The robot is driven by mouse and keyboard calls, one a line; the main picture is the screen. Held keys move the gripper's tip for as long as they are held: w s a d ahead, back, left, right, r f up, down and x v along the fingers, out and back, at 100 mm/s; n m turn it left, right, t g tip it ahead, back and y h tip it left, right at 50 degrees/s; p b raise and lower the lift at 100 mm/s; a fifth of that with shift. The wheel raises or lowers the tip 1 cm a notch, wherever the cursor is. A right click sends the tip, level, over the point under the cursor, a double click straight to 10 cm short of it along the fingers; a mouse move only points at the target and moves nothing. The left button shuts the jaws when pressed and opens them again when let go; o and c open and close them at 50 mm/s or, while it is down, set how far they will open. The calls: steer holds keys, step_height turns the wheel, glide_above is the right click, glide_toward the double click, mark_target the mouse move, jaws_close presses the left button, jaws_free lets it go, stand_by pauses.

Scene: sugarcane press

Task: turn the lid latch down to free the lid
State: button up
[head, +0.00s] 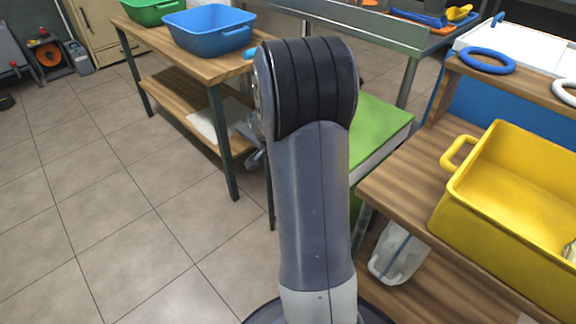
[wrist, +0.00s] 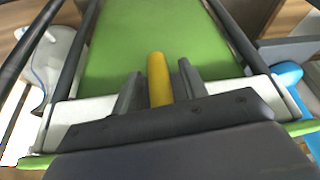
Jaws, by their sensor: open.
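The yellow latch (wrist: 159,79) is a short upright bar in the middle of the wrist view. My gripper (wrist: 160,70) is open, with one grey finger on each side of the latch. Gaps show between the latch and both fingers, so it is not clamped. Behind it lies the flat green lid (wrist: 150,30) of the press, above a white edge. In the head view, the green top (head: 380,130) shows to the right of my arm. My arm hides the latch there, and only a small grey part of my gripper shows left of the arm.
Dark bars (wrist: 72,60) run along both sides of the lid. A blue object (wrist: 288,76) is at the right of the wrist view. In the head view, a yellow bin (head: 510,190) stands on the right wooden bench, and a blue tub (head: 209,28) on the left table.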

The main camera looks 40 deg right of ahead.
steer(key=shift+f, duration=0.1)
steer(key=shift+c, duration=0.3)
jaws_close()
